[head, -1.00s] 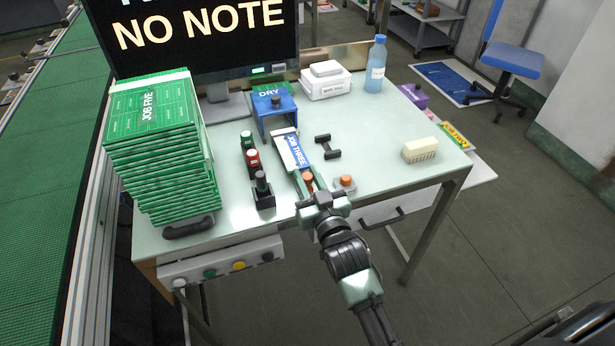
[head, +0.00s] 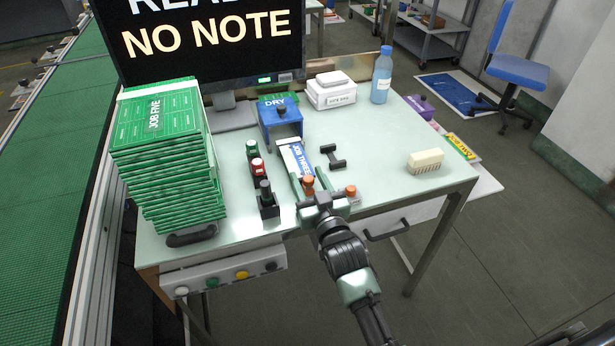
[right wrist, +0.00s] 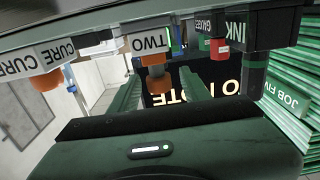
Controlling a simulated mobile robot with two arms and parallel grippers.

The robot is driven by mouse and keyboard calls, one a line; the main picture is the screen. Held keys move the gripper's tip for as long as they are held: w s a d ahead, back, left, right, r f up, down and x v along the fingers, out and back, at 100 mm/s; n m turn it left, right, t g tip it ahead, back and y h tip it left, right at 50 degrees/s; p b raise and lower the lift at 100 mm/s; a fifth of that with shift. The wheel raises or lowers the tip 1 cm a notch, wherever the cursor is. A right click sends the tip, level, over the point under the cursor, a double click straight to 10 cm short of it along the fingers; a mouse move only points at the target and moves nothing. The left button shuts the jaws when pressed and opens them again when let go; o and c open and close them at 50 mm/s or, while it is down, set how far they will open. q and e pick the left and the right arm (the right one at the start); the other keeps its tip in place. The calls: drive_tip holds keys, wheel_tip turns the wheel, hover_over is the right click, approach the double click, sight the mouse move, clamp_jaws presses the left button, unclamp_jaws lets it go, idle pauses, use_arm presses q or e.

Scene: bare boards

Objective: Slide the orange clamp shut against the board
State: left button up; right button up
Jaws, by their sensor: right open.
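The orange clamp (head: 308,184) stands at the near end of a narrow fixture on the table. The board labelled JOB THREE (head: 302,160) lies in that fixture, running away from me. I cannot tell whether the clamp touches the board. My right gripper (head: 311,189) is open and low at the clamp, partly hiding it and the fixture's near end. In the right wrist view, which looks upside down, an orange knob (right wrist: 155,82) under a TWO label shows between the two green fingers (right wrist: 163,88). My left gripper is out of view.
An orange button (head: 350,190) sits just right of my gripper. Dark, red and green-capped bottles (head: 258,166) stand left, beside a tall stack of green boards (head: 165,160). A blue DRY box (head: 280,115) is behind, a black handle piece (head: 333,156) right.

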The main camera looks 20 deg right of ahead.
sight(310, 184)
drive_tip(key=s, duration=0.7)
drive_tip(key=shift+d+b, duration=0.1)
drive_tip(key=shift+b, duration=0.2)
